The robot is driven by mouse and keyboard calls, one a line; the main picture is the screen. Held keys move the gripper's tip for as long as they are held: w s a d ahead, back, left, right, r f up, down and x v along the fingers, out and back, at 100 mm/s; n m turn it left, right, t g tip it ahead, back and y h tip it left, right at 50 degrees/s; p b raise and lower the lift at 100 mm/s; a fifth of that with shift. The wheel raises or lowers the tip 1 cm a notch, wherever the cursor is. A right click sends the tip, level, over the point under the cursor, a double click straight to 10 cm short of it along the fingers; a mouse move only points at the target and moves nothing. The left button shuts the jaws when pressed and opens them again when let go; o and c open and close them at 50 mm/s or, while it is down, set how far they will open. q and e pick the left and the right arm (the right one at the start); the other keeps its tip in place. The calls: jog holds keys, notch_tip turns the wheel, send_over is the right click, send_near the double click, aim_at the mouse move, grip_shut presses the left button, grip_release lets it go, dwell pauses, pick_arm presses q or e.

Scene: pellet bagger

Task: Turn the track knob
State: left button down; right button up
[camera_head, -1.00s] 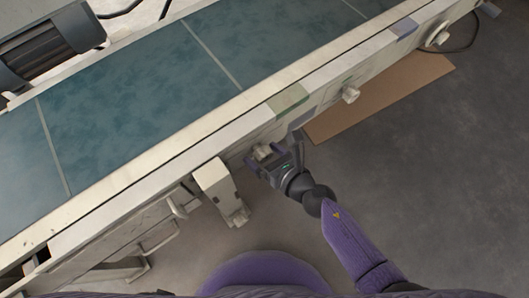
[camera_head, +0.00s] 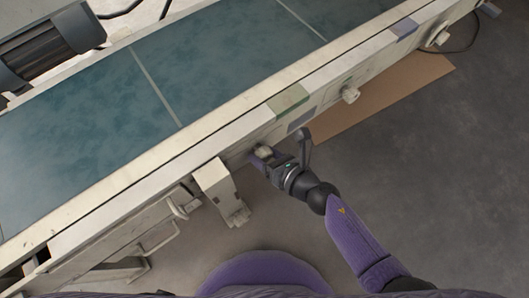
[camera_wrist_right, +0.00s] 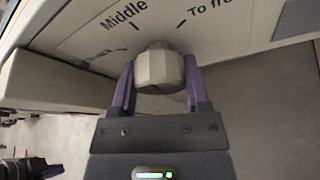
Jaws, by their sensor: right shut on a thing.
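The track knob (camera_wrist_right: 159,68) is a pale, faceted knob on the side panel of the conveyor. In the right wrist view it sits between the two purple fingers of my right gripper (camera_wrist_right: 160,84), which is shut on it. Printed words "Middle" and "To fr…" with tick marks show on the panel behind it; another label at left is partly hidden. In the head view my right gripper (camera_head: 268,157) is at the conveyor's near side, and the knob (camera_head: 262,151) is mostly covered by it. My left gripper is not in view.
The conveyor's blue-green belt (camera_head: 230,60) runs diagonally behind the pale side rail. A pale bracket (camera_head: 221,190) juts out left of my gripper, and another knob (camera_head: 350,94) is to the right. A brown board (camera_head: 385,98) lies on the floor. The grey floor at right is clear.

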jog(key=shift+m+g+y, duration=0.3)
jog(key=shift+m+y, duration=0.5)
jog(key=shift+m, duration=0.4)
jog(key=o, duration=1.3)
